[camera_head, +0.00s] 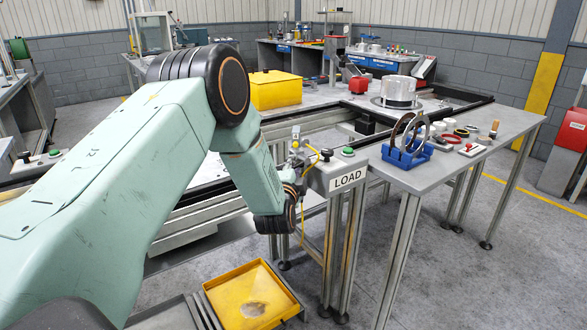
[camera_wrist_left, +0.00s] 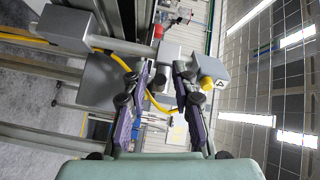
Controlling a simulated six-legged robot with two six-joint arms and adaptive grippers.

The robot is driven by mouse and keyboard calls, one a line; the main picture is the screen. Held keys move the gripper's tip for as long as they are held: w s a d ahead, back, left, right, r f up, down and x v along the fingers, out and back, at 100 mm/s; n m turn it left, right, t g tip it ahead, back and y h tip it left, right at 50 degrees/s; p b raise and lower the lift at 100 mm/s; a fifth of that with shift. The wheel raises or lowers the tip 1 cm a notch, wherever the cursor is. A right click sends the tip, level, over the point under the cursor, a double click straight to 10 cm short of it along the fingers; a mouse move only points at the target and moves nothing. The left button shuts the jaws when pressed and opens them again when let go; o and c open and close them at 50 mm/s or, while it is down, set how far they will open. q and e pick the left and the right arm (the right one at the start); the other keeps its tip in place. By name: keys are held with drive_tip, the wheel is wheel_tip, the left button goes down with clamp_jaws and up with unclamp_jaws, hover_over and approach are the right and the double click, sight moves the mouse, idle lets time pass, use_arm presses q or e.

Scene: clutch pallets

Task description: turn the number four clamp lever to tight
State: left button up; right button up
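My left arm reaches from the left to the front table's corner. Its gripper (camera_head: 298,172) is partly hidden behind my wrist in the head view. In the left wrist view the gripper (camera_wrist_left: 158,78) is open, with its two fingers spread apart and nothing held between them. I cannot read a number four or make out a clamp lever. My right gripper is out of view.
A grey LOAD box (camera_head: 345,172) with a green button (camera_head: 348,151) stands close right of the gripper. A yellow cable (camera_wrist_left: 153,98) loops near the fingers. A blue rack (camera_head: 407,155) holds rings on the table. A yellow tray (camera_head: 250,295) is below.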

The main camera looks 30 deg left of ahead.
use_arm(q)
drive_tip(key=shift+a, duration=0.15)
clamp_jaws()
drive_tip(key=shift+f, duration=0.1)
drive_tip(key=shift+f+n+t+b, duration=0.3)
drive_tip(key=shift+f+n+b, duration=0.1)
drive_tip(key=shift+b, duration=0.45)
drive_tip(key=w+f+n+y+b, duration=0.1)
drive_tip(key=n+y+b, duration=0.4)
drive_tip(key=n+b, duration=0.2)
drive_tip(key=w+d+f+n+g+y+b, duration=0.1)
drive_tip(key=n+y+b, duration=0.4)
drive_tip(key=n+b, duration=0.2)
drive_tip(key=w+d+f+n+g+y+b, duration=0.1)
drive_tip(key=w+n+y+b, duration=0.1)
drive_tip(key=n+y+b, duration=0.3)
drive_tip(key=shift+w+n+b, duration=0.1)
drive_tip(key=shift+n+b, duration=0.8)
drive_tip(key=shift+b, duration=1.15)
drive_tip(key=shift+g, duration=0.3)
drive_tip(key=shift+o, duration=1.2)
unclamp_jaws()
